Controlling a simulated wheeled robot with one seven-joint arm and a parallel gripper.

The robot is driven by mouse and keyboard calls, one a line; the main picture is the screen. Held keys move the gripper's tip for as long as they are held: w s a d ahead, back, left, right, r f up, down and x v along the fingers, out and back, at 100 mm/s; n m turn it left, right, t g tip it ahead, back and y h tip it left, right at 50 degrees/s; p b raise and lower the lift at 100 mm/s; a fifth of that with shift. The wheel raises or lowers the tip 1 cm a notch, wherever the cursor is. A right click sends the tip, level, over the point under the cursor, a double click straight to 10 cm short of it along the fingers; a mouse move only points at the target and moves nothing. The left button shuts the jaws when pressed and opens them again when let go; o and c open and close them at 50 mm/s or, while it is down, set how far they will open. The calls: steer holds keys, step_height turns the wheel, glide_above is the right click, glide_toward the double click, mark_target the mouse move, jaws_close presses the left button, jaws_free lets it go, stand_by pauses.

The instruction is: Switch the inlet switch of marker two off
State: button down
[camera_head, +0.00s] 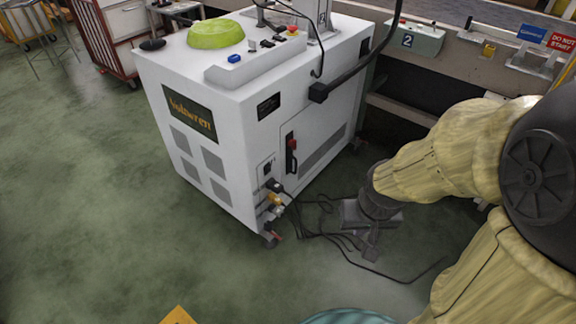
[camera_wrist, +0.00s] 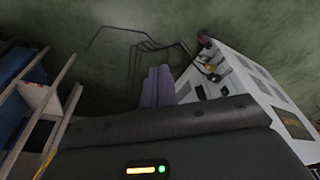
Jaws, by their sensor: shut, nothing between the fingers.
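A white marker cabinet (camera_head: 225,110) stands on the floor in the head view, and it also shows upside down at the right of the wrist view (camera_wrist: 250,85). A small dark switch (camera_head: 267,168) sits low near its front corner, above plugged-in leads and a brass fitting (camera_head: 274,198). A black switch with a red part (camera_head: 291,153) is on the side panel. I cannot tell for certain which is the inlet switch. My gripper (camera_head: 371,250) is shut and empty, low to the right of the cabinet and apart from it. Its fingers show in the wrist view (camera_wrist: 158,72).
Black cables (camera_head: 335,238) lie on the floor between the cabinet and my gripper. A box marked 2 (camera_head: 413,40) sits on the conveyor frame behind. A dark arm (camera_head: 345,75) reaches out from the cabinet's upper side.

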steer(key=shift+a, duration=0.1)
steer(key=w+f+n+t+y+b, duration=0.1)
steer(key=w+f+n+t, duration=0.25)
steer(key=w, duration=0.55)
steer(key=w+f+n+t+y+b, duration=0.1)
steer(key=w+f+n+t, duration=0.15)
steer(key=w+n, duration=0.45)
steer(key=w+f+n+t+b, duration=0.2)
steer(key=w+f, duration=0.2)
steer(key=w, duration=0.7)
steer(key=w+a+f+n+t+y+b, duration=0.1)
steer(key=w+a+f+n+t+y, duration=0.1)
steer(key=w+a+f+n+y, duration=0.45)
steer(key=s+a+f+n+y+b, duration=0.1)
steer(key=s+a+f+n+y, duration=0.1)
steer(key=s+f+n+y, duration=0.2)
step_height(320, 180, down, 4)
steer(key=n+y, duration=0.2)
steer(key=n, duration=0.3)
steer(key=shift+s+a+f+g+y+b, duration=0.2)
steer(key=shift+a+f+g+y+b, duration=0.1)
steer(key=shift+y+b, duration=0.1)
